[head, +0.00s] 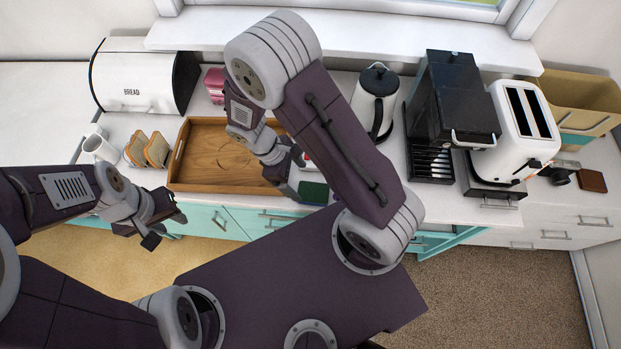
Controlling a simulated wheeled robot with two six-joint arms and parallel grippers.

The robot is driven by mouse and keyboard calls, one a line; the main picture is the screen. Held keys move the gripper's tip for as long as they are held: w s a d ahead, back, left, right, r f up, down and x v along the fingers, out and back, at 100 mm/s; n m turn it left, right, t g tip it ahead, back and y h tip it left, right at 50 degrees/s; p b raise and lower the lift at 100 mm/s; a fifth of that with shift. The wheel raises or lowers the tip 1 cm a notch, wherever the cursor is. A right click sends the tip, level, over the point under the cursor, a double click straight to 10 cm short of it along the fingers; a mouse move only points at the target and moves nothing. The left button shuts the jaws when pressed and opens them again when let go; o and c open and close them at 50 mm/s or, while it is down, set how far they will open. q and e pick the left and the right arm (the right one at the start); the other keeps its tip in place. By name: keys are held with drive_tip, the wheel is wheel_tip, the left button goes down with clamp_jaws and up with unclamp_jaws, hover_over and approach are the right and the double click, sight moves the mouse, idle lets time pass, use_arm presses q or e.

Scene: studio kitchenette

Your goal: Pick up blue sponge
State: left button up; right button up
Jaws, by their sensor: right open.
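A small flat dark green pad (313,192) lies at the counter's front edge, just right of the wooden tray. It may be the sponge seen from its scouring side; I see no clearly blue sponge. My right gripper (292,174) is open, just left of the pad and over the tray's right end. Its arm hides part of the counter behind the pad. My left gripper (160,229) hangs in front of the counter at the left, away from the pad. I cannot tell how far its fingers are apart.
The wooden tray (209,151) is empty where it shows. Bread slices in a rack (147,149), a white mug (98,147) and a bread bin (143,80) stand left. A kettle (375,100), coffee machine (450,100) and toaster (515,130) stand right. A teal cabinet door (452,241) is ajar.

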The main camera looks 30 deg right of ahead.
sight(308, 191)
drive_tip(key=shift+s+d+f, duration=0.1)
drive_tip(key=shift+s+f, duration=0.2)
drive_tip(key=shift+f, duration=0.25)
drive_tip(key=shift+s+f, duration=0.25)
drive_tip(key=shift+f, duration=0.3)
drive_tip(key=shift+w+d+f, duration=0.25)
drive_tip(key=shift+d+f, duration=0.1)
drive_tip(key=shift+f, duration=0.1)
drive_tip(key=p+x, duration=0.1)
drive_tip(key=x, duration=0.3)
drive_tip(key=shift+d, duration=0.15)
drive_tip(key=shift+s+f, duration=0.1)
drive_tip(key=shift+f, duration=0.4)
drive_tip(key=c, duration=1.4)
wheel_tip(308, 191, up, 10)
drive_tip(key=shift+r, duration=0.1)
drive_tip(key=o, duration=0.6)
drive_tip(key=c, duration=0.5)
